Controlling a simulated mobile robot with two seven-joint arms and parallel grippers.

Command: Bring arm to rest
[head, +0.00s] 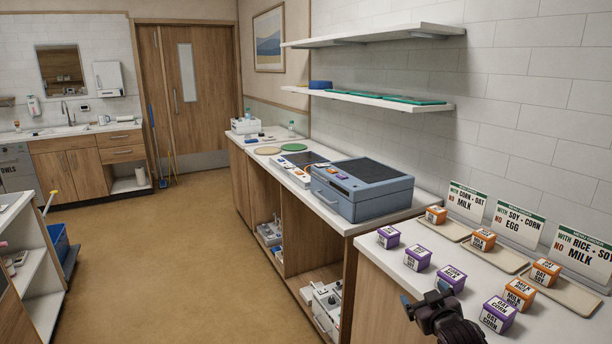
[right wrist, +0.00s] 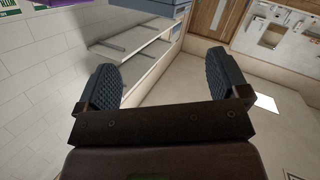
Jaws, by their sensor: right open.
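My right gripper (head: 428,299) shows at the lower right of the head view, dark, in front of the white counter (head: 385,262) near its front edge. In the right wrist view its two ribbed finger pads (right wrist: 164,82) stand wide apart with nothing between them. The gripper is open and empty. My left gripper is in neither view.
Purple boxes (head: 418,256) and orange boxes (head: 545,272) stand on the counter, several close to my right gripper. Shallow trays (head: 495,256) and label signs (head: 515,228) line the wall. A blue-grey machine (head: 362,190) stands further back.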

